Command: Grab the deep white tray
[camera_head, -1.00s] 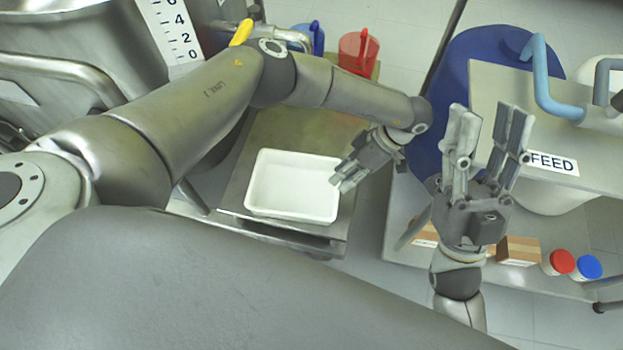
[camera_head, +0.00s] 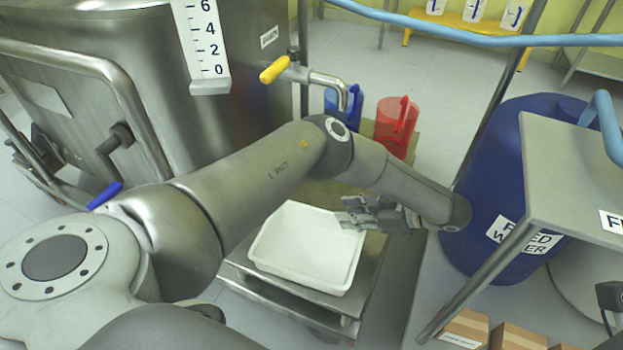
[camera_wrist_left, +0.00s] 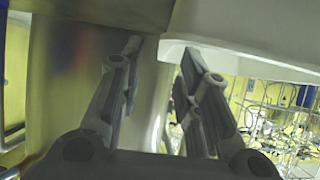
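The deep white tray (camera_head: 305,250) lies empty on a low metal cart (camera_head: 255,285), with its open side up. My left gripper (camera_head: 345,215) reaches in from the right, with its fingertips at the tray's upper right rim. In the left wrist view my left gripper (camera_wrist_left: 160,55) has its two fingers apart. The white tray's edge (camera_wrist_left: 245,62) shows close beside and above the right fingertip. I cannot tell whether the fingers touch the tray. My right gripper is not in view.
A red jug (camera_head: 395,125) and a blue jug (camera_head: 345,108) stand behind the tray. A steel vessel (camera_head: 130,80) with a yellow-handled tap (camera_head: 275,70) is at the left. A blue drum (camera_head: 505,180) and a grey table (camera_head: 570,175) are at the right, with cardboard boxes (camera_head: 465,328) below.

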